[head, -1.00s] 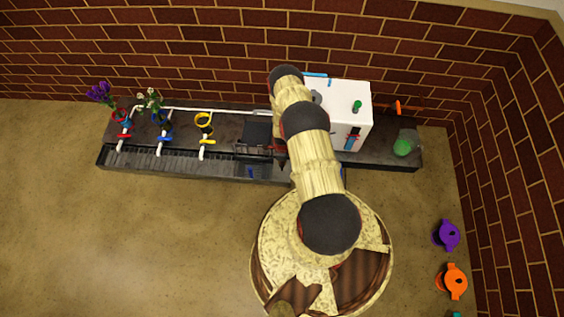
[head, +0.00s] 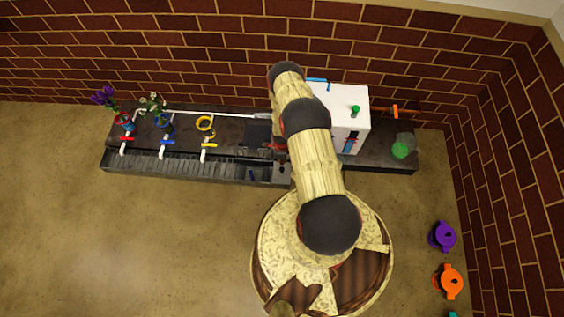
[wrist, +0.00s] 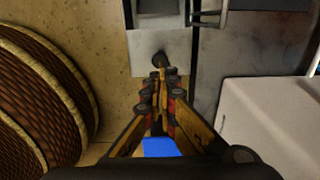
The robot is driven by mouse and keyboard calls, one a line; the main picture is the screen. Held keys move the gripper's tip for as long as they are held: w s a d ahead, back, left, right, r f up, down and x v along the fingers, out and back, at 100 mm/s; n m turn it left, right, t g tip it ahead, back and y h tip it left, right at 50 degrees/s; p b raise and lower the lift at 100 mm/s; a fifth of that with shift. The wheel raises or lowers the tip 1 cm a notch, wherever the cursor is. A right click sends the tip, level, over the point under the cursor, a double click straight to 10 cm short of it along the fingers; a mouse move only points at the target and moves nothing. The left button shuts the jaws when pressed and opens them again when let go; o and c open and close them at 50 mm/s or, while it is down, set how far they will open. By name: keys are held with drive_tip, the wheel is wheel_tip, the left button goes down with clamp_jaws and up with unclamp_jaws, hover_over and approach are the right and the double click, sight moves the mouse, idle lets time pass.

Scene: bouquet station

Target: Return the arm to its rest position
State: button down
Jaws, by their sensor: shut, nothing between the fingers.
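My arm (head: 317,160) reaches from my round base up over the dark counter (head: 230,133) in the head view. In the wrist view my gripper (wrist: 160,76) points at the counter's front edge, its two fingers close together with nothing seen between them. In the head view the gripper is mostly hidden by the arm. A small blue patch (wrist: 160,147) shows between the finger bases in the wrist view.
A white box (head: 345,105) stands on the counter right of my arm. Purple flowers (head: 103,96), white flowers (head: 152,102) and a yellow ring (head: 205,123) are at left. A green object (head: 400,150) sits at the right end. Purple (head: 442,236) and orange (head: 448,281) pots stand on the floor.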

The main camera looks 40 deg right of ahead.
wheel_tip(320, 180, up, 2)
drive_tip(key=shift+r+p, duration=0.25)
drive_tip(key=shift+p, duration=0.15)
idle(0.3)
